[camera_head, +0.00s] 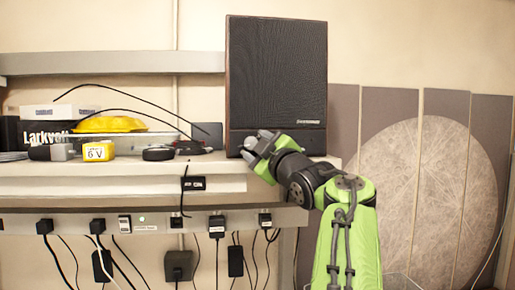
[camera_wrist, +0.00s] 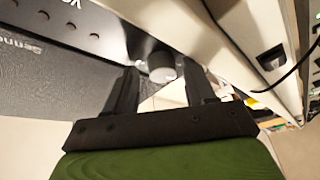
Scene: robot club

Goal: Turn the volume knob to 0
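A tall dark speaker (camera_head: 277,70) stands on the shelf, and its front lies at the left in the wrist view (camera_wrist: 60,75). A round grey volume knob (camera_wrist: 161,66) sticks out of its lower panel in the wrist view. My gripper (camera_wrist: 162,80) has its two dark fingers apart, one on each side of the knob, with the knob at or just past the tips. I see no finger clearly touching it. In the head view my gripper (camera_head: 257,146) is at the speaker's bottom left and hides the knob area.
The white shelf edge (camera_head: 130,184) runs just below my gripper. Left of the speaker are a yellow 6 V battery (camera_head: 98,151), a yellow item (camera_head: 110,124) and thin black cables. A power strip (camera_head: 150,222) with several plugs hangs below. Wall panels (camera_head: 460,110) stand at right.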

